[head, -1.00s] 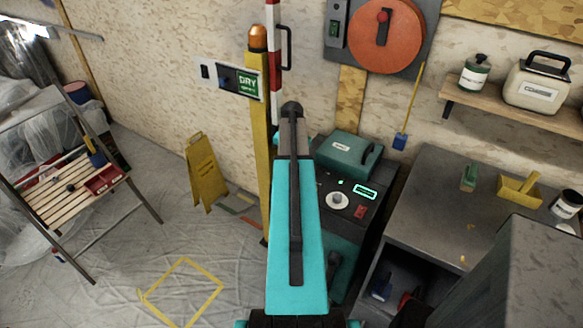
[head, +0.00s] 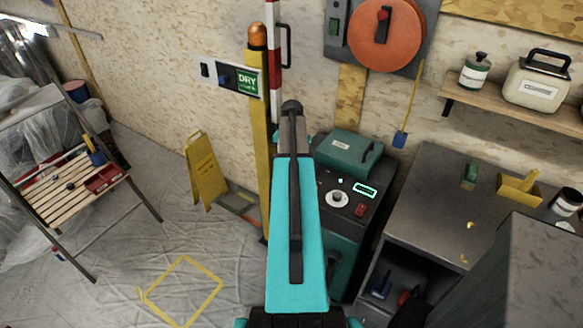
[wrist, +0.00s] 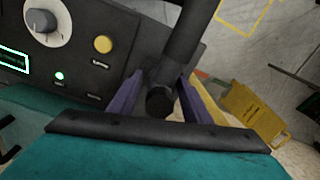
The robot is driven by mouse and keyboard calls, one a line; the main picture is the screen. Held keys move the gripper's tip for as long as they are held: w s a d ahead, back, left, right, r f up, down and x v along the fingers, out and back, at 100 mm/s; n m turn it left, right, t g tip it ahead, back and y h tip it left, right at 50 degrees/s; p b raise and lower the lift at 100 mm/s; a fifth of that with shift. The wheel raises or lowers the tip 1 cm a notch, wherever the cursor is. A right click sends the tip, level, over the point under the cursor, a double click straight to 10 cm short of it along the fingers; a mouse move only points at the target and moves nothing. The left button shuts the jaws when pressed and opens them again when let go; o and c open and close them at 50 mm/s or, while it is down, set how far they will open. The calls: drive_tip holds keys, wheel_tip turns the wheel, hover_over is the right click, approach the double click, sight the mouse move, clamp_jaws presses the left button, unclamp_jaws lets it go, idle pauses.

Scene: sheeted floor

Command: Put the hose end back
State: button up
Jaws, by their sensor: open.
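In the wrist view my gripper (wrist: 162,112) has its two purple fingers apart. A dark tube with a rounded black end (wrist: 160,102), which looks like the hose end, shows between them. I cannot tell whether either finger touches it. The tube runs up and to the right from there. A dark bracket-like part lies behind it, next to the machine's control panel (wrist: 75,42). In the head view the black and teal machine (head: 345,188) stands against the wall, partly behind my teal arm. My gripper and the hose end are hidden there.
A grey bench (head: 430,205) stands right of the machine, with a shelf (head: 470,108) above. A yellow post (head: 257,140) and a yellow floor sign (head: 205,172) stand to the left. A slatted stand (head: 75,190) is at far left. The floor around the yellow square (head: 183,290) is clear.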

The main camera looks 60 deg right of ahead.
drive_tip(key=shift+r+b, duration=1.5)
drive_tip(key=shift+r, duration=4.6)
drive_tip(key=shift+f, duration=0.1)
drive_tip(key=w+a+f+n+g+y, duration=0.1)
drive_tip(key=w+a+f+n, duration=0.3)
drive_tip(key=a+f, duration=0.75)
drive_tip(key=w+a+f+n+g, duration=0.1)
drive_tip(key=w+a+f, duration=0.4)
drive_tip(key=a+f, duration=0.6)
drive_tip(key=s+a+f+n+g, duration=0.1)
drive_tip(key=s+a+f+n, duration=0.1)
drive_tip(key=a+f, duration=0.55)
drive_tip(key=s+a+f+n, duration=0.15)
drive_tip(key=a+f, duration=0.25)
drive_tip(key=a, duration=0.7)
drive_tip(key=s+a+f+n+g, duration=0.1)
drive_tip(key=s+a+f+n, duration=0.2)
drive_tip(key=s+a+f, duration=0.2)
drive_tip(key=s+a+f+n+g+h, duration=0.1)
drive_tip(key=s+a+f+n, duration=0.2)
drive_tip(key=s+a, duration=0.9)
wheel_tip(320, 180, down, 3)
drive_tip(key=shift+s+a+n+g, duration=0.3)
drive_tip(key=shift+s+n+g, duration=0.05)
drive_tip(key=shift+g, duration=0.05)
